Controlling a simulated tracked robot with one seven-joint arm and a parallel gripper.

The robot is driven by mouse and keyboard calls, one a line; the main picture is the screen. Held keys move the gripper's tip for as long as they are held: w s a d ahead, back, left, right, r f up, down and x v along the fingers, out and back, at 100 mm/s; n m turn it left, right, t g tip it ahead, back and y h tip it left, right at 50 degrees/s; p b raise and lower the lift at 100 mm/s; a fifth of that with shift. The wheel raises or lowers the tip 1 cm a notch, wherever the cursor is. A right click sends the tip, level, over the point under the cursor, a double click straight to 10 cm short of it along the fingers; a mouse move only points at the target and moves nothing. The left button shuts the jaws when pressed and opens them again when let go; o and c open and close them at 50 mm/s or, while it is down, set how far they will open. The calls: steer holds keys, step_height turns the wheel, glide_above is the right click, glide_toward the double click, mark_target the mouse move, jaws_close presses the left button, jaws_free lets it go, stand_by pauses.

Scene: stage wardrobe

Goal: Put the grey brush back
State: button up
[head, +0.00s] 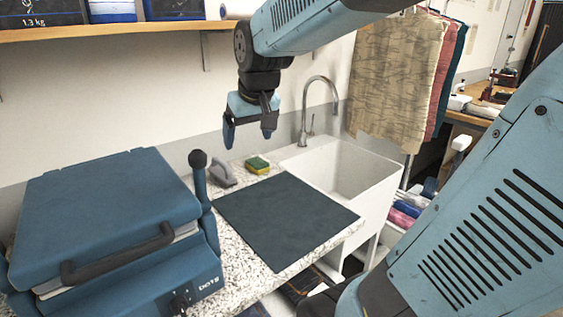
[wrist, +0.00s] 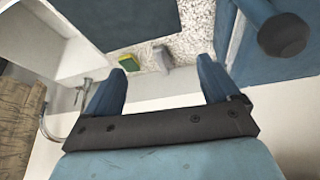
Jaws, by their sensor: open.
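The grey brush (head: 222,172) lies on the speckled worktop near the back wall, left of the sponge. It also shows in the wrist view (wrist: 163,57), between the fingertips in the picture but farther off. My gripper (head: 249,134) is open and empty, in the air above the back of the worktop and clear of the brush. Both its fingers (wrist: 162,67) show in the wrist view with nothing between them.
A green and yellow sponge (head: 257,165) lies beside the brush. A dark mat (head: 285,220) covers the worktop's middle. A blue press (head: 105,215) with an upright handle (head: 200,180) stands left. A white sink (head: 370,185) and tall tap (head: 312,110) are right. A shelf (head: 120,30) hangs above.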

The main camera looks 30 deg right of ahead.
steer(key=s+d+f, duration=0.1)
steer(key=s, duration=1.2)
steer(key=shift+d+f+m, duration=0.2)
steer(key=shift+d+m, duration=0.05)
steer(key=shift+m, duration=0.15)
steer(key=shift+s, duration=0.15)
